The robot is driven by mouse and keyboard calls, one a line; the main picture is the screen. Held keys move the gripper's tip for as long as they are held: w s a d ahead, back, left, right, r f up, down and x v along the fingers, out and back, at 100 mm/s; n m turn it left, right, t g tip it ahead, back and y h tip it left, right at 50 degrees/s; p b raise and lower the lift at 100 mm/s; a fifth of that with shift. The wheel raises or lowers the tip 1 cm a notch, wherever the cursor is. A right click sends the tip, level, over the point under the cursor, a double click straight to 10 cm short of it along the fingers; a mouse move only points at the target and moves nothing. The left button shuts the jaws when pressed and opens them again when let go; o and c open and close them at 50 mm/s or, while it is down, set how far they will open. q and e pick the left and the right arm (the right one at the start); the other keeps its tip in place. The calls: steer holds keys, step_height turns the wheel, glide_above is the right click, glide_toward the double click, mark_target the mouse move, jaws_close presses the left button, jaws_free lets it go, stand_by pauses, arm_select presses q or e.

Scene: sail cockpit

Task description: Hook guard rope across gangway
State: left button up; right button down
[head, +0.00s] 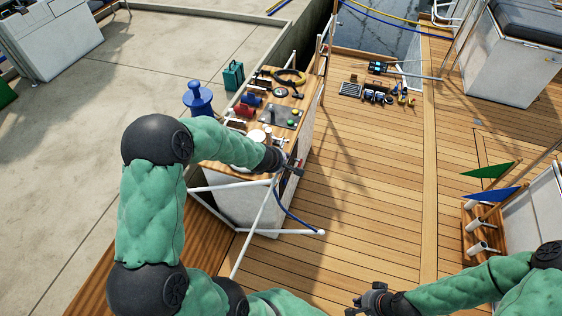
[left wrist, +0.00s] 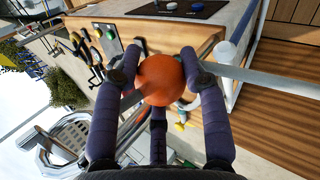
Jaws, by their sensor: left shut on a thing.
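My left gripper (head: 292,168) is over the right edge of the wooden-topped console. In the left wrist view its fingers (left wrist: 160,75) are closed around an orange ball (left wrist: 163,82). A small yellow part (left wrist: 181,125) shows below the ball; I cannot tell if it is joined to it. A blue rope (head: 292,215) sags from near this gripper to the end of a white rail (head: 280,232). Whether the rope is fixed to the ball is hidden. My right gripper (head: 370,300) is low over the deck at the bottom, apart from these things; its finger opening is unclear.
A blue bollard (head: 198,98) and a green can (head: 233,75) stand on the quay. Flags (head: 490,194) stand at right. The middle deck (head: 370,170) is clear; small gear lies farther back.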

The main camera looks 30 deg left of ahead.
stand_by(0.3)
arm_select(q)
steer(key=o, duration=1.2)
steer(key=shift+o, duration=0.2)
steer(key=shift+r, duration=0.2)
steer(key=shift+s+r, duration=0.15)
steer(key=shift+r, duration=0.1)
steer(key=v, duration=1.1)
steer(key=shift+s+d, duration=0.1)
steer(key=shift+f, duration=0.1)
